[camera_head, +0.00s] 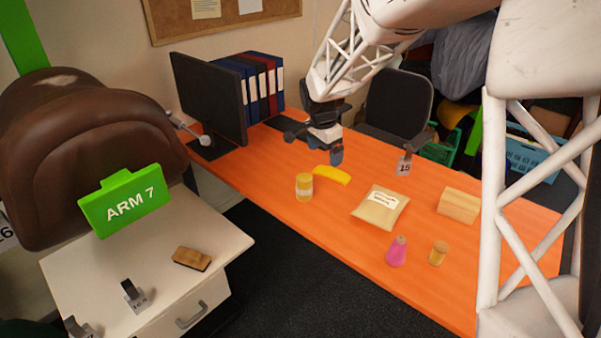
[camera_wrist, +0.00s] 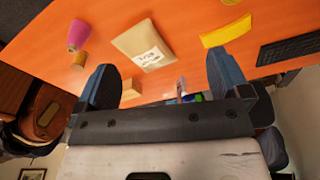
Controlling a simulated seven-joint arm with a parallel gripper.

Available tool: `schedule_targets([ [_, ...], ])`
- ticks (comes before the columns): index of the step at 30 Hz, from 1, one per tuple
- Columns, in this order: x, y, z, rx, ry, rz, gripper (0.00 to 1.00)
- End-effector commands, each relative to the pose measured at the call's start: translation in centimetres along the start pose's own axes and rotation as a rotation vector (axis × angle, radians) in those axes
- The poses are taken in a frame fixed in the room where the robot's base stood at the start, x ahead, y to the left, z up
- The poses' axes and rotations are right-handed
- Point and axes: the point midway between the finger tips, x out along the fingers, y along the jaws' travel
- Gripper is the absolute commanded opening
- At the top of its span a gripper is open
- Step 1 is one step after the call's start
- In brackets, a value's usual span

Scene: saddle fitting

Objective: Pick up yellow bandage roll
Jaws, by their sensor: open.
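A yellow cylinder with a pale band (camera_head: 304,187) stands upright on the orange table, left of the middle in the head view. A curved yellow piece (camera_head: 332,175) lies just right of it; the wrist view shows this piece (camera_wrist: 227,32) at upper right. A small tan-yellow cylinder (camera_head: 438,253) stands near the front edge and shows at upper left in the wrist view (camera_wrist: 80,60). I cannot tell for sure which is the bandage roll. My gripper (camera_head: 315,143) is open and empty, above the table behind the yellow cylinder. Its spread fingers show in the wrist view (camera_wrist: 163,82).
A labelled tan packet (camera_head: 380,207), a pink flask (camera_head: 397,251) and a wooden block (camera_head: 459,205) are on the table (camera_head: 350,250). A monitor (camera_head: 209,97) and binders (camera_head: 262,85) stand at the back left. A number 15 marker (camera_head: 404,165) stands behind the packet.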

Motion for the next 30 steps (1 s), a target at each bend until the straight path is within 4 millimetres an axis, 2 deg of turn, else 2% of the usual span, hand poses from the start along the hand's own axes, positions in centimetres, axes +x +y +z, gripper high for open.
schedule_targets([
  [1, 1.1, -1.2, -0.1, 0.025, -0.001, 0.008, 0.95],
  [9, 6.5, -7.1, -0.7, 0.183, 0.006, 0.035, 0.95],
  [18, 12.9, -12.6, -0.8, 0.348, 0.019, 0.06, 0.95],
  [24, 15.6, -14.6, -0.6, 0.413, 0.025, 0.069, 0.95],
  [30, 16.1, -15.0, -0.6, 0.431, 0.027, 0.071, 0.95],
])
